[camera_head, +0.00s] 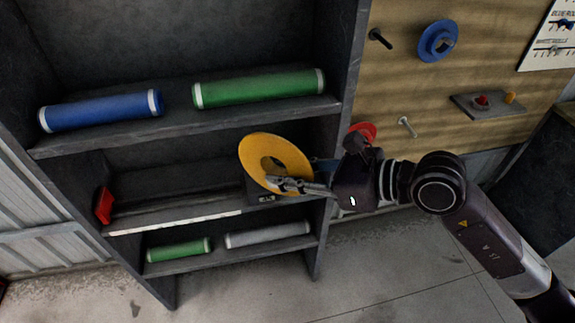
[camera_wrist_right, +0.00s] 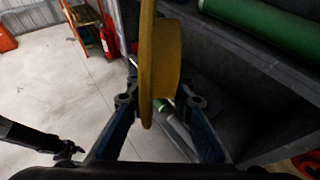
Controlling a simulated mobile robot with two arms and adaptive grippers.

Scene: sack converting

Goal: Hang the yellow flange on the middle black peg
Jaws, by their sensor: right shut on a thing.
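The yellow flange (camera_head: 256,147) is a round disc with a central hub and hole. My right gripper (camera_head: 285,184) is shut on it and holds it in front of the dark shelf. In the right wrist view the flange (camera_wrist_right: 167,60) stands edge-on between the fingers (camera_wrist_right: 158,102). A black peg (camera_head: 380,38) sticks out bare from the wooden board, left of a blue flange (camera_head: 438,41) on the board. A pale peg (camera_head: 407,126) sits lower. Which peg is the middle one I cannot tell. A dark part like my left gripper (camera_wrist_right: 66,148) shows in the wrist view, too unclear to read.
The shelf (camera_head: 230,220) holds blue (camera_head: 100,110) and green (camera_head: 258,88) rolls, with smaller rolls below. A red flange (camera_head: 365,128) is partly hidden behind my right wrist. A red-button box (camera_head: 470,108) is on the board. The floor (camera_head: 400,275) in front is open.

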